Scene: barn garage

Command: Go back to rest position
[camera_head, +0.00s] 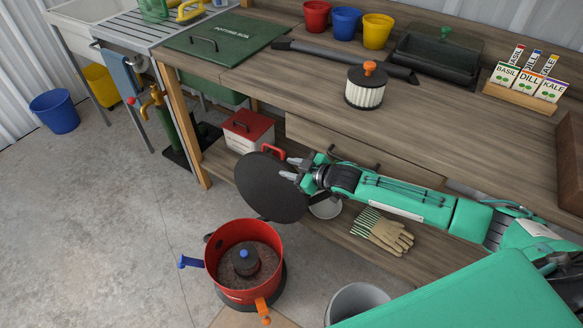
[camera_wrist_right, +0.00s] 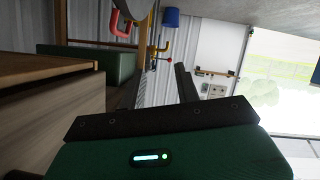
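My right gripper (camera_head: 292,170) is at the front of the bench, below the tabletop. Its two light fingertips show apart and point left, with nothing seen between them. Behind them is a large black disc (camera_head: 262,192), standing tilted; I cannot tell whether they touch or what supports the disc. In the right wrist view one dark finger (camera_wrist_right: 186,85) stands out from the dark gripper base, with open space around its tip. My right arm reaches in from the right side. My left gripper is not in view.
A red drum (camera_head: 224,275) with an orange and a blue latch stands on the floor below the disc. A grey bucket (camera_head: 358,299) stands near it. Gloves (camera_head: 383,232) lie on the lower shelf. The wooden tabletop (camera_head: 300,84) is above my gripper.

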